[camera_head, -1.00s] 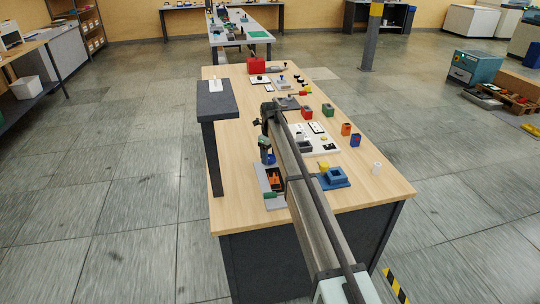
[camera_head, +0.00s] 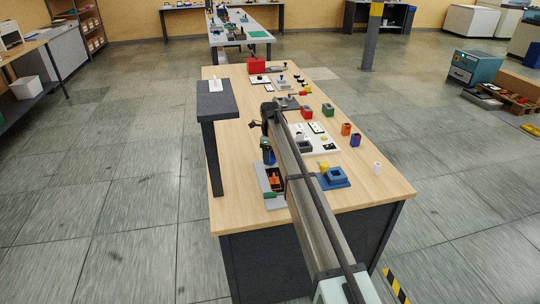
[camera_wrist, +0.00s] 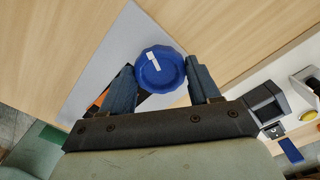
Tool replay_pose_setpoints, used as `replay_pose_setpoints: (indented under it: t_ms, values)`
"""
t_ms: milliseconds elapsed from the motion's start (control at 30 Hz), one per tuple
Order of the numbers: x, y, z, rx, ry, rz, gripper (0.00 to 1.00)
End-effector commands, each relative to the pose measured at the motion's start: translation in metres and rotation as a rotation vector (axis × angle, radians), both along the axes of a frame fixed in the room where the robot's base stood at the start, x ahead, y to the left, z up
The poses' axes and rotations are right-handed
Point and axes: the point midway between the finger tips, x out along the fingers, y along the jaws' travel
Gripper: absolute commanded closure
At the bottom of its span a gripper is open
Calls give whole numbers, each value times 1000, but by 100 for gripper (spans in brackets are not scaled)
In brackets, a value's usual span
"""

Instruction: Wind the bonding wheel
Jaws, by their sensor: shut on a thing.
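The bonding wheel (camera_wrist: 160,69) is a blue, scalloped round knob with a white mark on its top face, seen in the wrist view. My gripper (camera_wrist: 160,75) has one finger on each side of it and is shut on it. The white mark points to the upper left in the wrist view. In the head view my gripper (camera_head: 268,155) is low over the grey plate (camera_head: 279,203) at the left of the table. There the wheel shows only as a small blue patch, mostly hidden by the gripper and arm.
An open box with orange parts (camera_head: 274,179) lies just in front of the gripper. A blue block fixture (camera_head: 334,177) and a white panel (camera_head: 325,145) stand to the right. A dark raised stand (camera_head: 216,103) is at the left edge. The table's front right is mostly clear.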

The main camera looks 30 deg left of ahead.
Motion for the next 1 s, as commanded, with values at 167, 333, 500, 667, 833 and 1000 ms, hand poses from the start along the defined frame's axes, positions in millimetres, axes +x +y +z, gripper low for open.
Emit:
replay_pose_setpoints:
  t_ms: [167,333,500,667,833,1000]
  values:
    - [0,0,0,0,0,168,69]
    - [0,0,0,0,0,330,69]
    - [0,0,0,0,0,491,69]
    - [-1,0,0,0,0,643,69]
    - [-1,0,0,0,0,804,69]
    - [-1,-1,0,0,0,966,69]
